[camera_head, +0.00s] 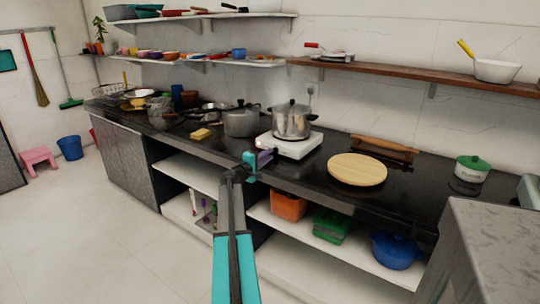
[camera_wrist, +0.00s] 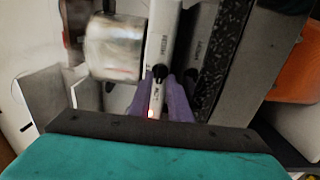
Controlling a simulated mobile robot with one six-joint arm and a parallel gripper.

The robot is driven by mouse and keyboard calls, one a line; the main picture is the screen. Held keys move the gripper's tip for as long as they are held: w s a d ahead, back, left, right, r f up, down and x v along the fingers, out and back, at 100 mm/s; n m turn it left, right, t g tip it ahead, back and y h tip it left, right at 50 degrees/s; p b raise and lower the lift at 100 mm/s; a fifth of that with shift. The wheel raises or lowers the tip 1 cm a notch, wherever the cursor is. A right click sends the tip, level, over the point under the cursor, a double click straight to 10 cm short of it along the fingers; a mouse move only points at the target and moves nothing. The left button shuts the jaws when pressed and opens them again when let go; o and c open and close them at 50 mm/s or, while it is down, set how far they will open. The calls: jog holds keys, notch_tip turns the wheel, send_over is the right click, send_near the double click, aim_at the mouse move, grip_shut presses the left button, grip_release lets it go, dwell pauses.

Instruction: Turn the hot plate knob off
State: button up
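The white hot plate (camera_head: 291,147) sits on the dark counter with a lidded silver pot (camera_head: 292,121) on top. My gripper (camera_head: 266,157) is at the front of the hot plate. In the wrist view the purple fingers of my gripper (camera_wrist: 160,80) are apart, with their tips close on either side of the knob. Whether they touch it cannot be told.
A round wooden board (camera_head: 357,169) lies to the right on the counter, and a grey pot (camera_head: 241,121) stands to the left. A yellow sponge (camera_head: 200,134) is farther left. Below are open shelves with an orange box (camera_head: 289,206).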

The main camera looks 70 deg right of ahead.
jog(key=shift+x, duration=1.1)
grip_shut()
